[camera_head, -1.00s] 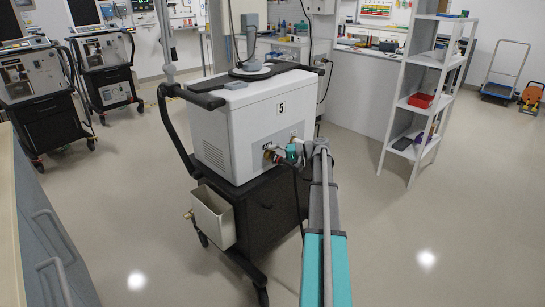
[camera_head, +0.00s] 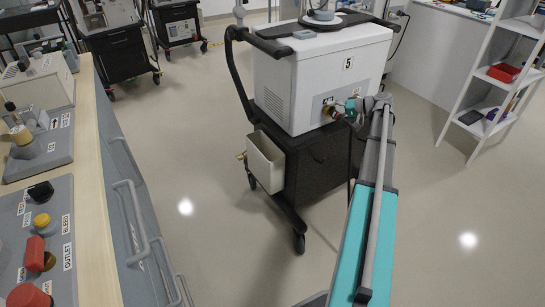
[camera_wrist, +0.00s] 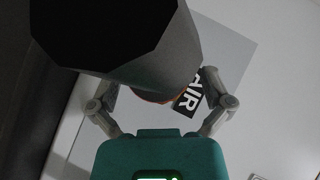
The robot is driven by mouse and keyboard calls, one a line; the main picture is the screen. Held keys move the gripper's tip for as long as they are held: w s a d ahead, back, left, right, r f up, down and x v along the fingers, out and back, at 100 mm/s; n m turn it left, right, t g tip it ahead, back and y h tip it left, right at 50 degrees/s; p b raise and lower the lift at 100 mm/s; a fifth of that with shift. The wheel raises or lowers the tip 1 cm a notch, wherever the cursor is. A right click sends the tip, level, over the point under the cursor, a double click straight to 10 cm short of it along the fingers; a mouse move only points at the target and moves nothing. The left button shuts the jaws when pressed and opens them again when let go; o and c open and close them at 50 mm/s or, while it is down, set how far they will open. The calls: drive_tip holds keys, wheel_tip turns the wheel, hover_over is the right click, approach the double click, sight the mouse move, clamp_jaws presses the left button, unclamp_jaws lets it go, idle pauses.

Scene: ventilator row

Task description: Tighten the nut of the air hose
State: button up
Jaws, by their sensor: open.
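The white ventilator (camera_head: 300,80), marked 5, stands on a black cart. On its front is a small brass and red air fitting (camera_head: 327,110) with a teal part beside it. My gripper (camera_head: 352,108) is at this fitting, at the far end of my arm.
A beige bin (camera_head: 265,162) hangs on the cart's left side. A long counter (camera_head: 95,190) with grey control panels runs along the left. White shelves (camera_head: 490,80) stand at the right. The floor between is clear.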

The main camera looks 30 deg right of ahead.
drive_tip(key=n+h+p, duration=0.2)
drive_tip(key=p, duration=0.1)
drive_tip(key=n+h+p, duration=0.1)
drive_tip(key=h+p, duration=0.1)
drive_tip(key=shift+s+a+r+g, duration=0.1)
drive_tip(key=shift+a+r+g, duration=0.2)
drive_tip(key=shift+g, duration=0.1)
drive_tip(key=n+h+p, duration=0.1)
drive_tip(key=n+h, duration=0.1)
drive_tip(key=h, duration=0.2)
drive_tip(key=shift+f, duration=0.15)
drive_tip(key=shift+h+p, duration=0.3)
drive_tip(key=shift+p, duration=0.15)
drive_tip(key=p+v, duration=1)
drive_tip(key=v, duration=0.4)
drive_tip(key=a+f+g+b, duration=0.2)
drive_tip(key=a+f+b, duration=0.2)
drive_tip(key=a, duration=0.6)
drive_tip(key=a+f+g+b, duration=0.2)
drive_tip(key=a+f+b, duration=0.2)
drive_tip(key=a+f, duration=0.3)
drive_tip(key=a+f+g+b, duration=0.2)
drive_tip(key=a+f+b, duration=0.2)
drive_tip(key=a, duration=0.9)
drive_tip(key=shift+w+a+f+y, duration=0.3)
drive_tip(key=shift+a+f+y, duration=0.1)
drive_tip(key=shift+f, duration=0.4)
